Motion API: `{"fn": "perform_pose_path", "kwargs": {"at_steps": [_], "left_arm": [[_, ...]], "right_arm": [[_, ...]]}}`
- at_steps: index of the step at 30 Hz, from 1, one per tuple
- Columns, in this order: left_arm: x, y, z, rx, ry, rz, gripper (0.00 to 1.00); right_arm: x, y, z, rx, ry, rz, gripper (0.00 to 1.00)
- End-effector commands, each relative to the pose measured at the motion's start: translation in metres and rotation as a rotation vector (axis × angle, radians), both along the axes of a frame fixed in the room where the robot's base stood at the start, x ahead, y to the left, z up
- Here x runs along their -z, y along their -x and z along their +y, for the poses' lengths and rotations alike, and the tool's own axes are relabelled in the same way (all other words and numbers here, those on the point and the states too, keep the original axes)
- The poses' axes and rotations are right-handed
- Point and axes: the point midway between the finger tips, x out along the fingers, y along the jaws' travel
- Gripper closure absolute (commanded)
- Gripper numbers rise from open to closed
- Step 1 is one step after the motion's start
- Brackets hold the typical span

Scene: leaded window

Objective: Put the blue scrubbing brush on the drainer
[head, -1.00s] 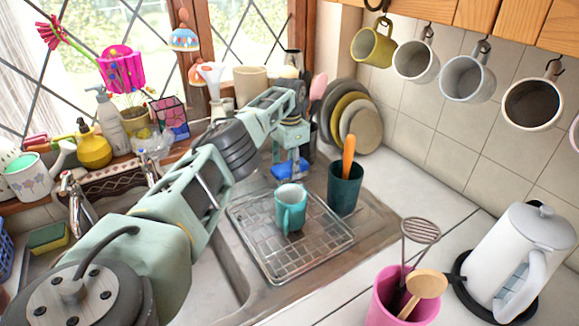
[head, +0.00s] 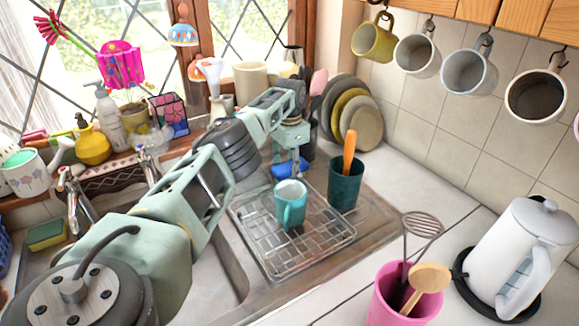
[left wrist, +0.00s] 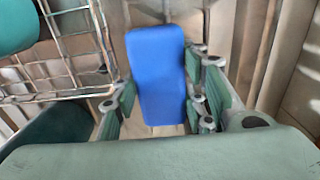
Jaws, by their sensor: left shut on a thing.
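The blue scrubbing brush (head: 286,172) shows in the head view at the back edge of the drainer. My left gripper (head: 291,158) is above it, shut on it. In the left wrist view the brush (left wrist: 157,72) is a plain blue block between the two fingers (left wrist: 160,102); its bristles are hidden. The wire drainer (head: 305,255) stands on the metal sink top, and its rim (left wrist: 72,97) lies to the left of the brush in the wrist view. I cannot tell whether the brush touches anything below. My right gripper is in neither view.
A teal mug (head: 291,204) stands on the drainer's back part; its front part is bare. A dark green pot (head: 345,186) with an orange-handled tool stands to its right. Plates (head: 362,125) lean behind. A pink pot (head: 393,300) and kettle (head: 524,250) are at the right.

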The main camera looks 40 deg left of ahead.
Motion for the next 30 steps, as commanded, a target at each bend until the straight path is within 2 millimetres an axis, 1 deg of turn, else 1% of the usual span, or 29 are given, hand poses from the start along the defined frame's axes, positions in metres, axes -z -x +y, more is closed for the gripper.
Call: {"fn": "perform_pose_path", "kwargs": {"at_steps": [5, 6, 12, 20, 23, 26, 29, 30], "left_arm": [[0.005, 0.000, 0.000, 0.000, 0.000, 0.000, 0.93], [0.003, 0.000, 0.000, 0.000, 0.000, -0.001, 0.57], [0.003, 0.000, 0.000, 0.001, 0.000, 0.000, 0.39], [0.003, 0.000, -0.001, 0.001, 0.001, 0.000, 0.38], [0.003, 0.000, -0.001, 0.001, 0.001, 0.000, 0.38], [-0.004, -0.001, -0.001, 0.002, 0.002, -0.001, 0.38], [-0.019, -0.001, 0.000, 0.002, 0.002, -0.004, 0.38], [-0.027, -0.001, 0.000, 0.002, 0.001, -0.004, 0.38]], "right_arm": [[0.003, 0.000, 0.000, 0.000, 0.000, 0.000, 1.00], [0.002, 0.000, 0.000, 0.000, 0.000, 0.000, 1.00], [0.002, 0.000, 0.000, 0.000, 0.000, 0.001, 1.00], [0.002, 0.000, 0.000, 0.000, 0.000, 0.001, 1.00], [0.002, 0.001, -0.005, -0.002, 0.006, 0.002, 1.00], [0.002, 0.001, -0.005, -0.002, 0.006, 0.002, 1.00], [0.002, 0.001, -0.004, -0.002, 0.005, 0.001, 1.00], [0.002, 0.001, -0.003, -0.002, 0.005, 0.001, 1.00]]}}
